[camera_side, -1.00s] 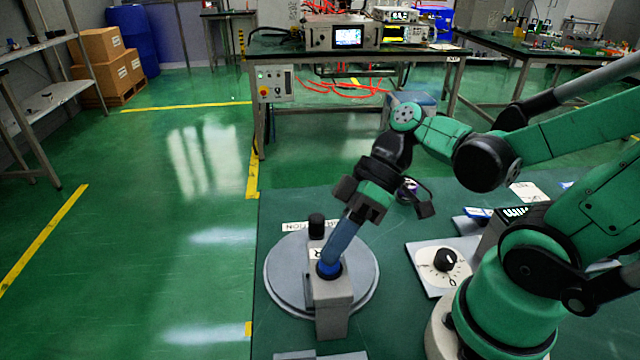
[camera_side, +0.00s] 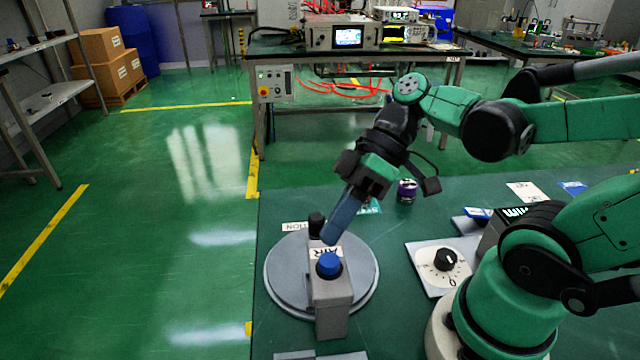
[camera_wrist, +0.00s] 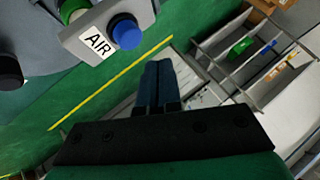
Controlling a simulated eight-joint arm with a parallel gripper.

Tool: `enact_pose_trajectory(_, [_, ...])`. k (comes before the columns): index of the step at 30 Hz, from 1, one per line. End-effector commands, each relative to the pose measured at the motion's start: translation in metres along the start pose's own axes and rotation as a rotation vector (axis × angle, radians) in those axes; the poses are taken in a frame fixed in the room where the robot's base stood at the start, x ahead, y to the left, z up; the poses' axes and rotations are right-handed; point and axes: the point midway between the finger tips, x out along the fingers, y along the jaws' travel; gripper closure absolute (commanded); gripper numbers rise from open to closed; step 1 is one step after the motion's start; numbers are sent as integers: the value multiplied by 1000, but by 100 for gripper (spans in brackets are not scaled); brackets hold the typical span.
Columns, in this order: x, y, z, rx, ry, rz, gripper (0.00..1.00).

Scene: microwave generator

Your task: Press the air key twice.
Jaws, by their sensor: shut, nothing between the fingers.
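The air key is a blue round button (camera_side: 329,264) on top of a grey block (camera_side: 331,298) with a white AIR label (camera_side: 326,252). The block stands on a round grey plate (camera_side: 277,275) on the green table. In the wrist view the blue button (camera_wrist: 126,33) sits at the upper left beside the AIR label (camera_wrist: 98,44). My gripper (camera_side: 331,236) is shut and empty, its blue fingers tilted down, a little above and behind the button and apart from it. In the wrist view my gripper (camera_wrist: 157,68) has its two fingers together.
A black knob (camera_side: 316,222) stands just behind the AIR label. A white dial panel with a black knob (camera_side: 446,259) lies to the right. A purple-topped jar (camera_side: 407,190) stands farther back. The table left of my arm's base is partly clear.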

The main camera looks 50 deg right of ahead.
Motion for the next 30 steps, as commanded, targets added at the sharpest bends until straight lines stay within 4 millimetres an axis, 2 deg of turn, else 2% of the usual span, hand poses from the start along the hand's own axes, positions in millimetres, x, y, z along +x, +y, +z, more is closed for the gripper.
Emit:
enact_pose_trajectory(12, [-24,-18,-17,0,0,0,100])
enact_pose_trajectory(30, [-25,-18,-18,1,-1,2,100])
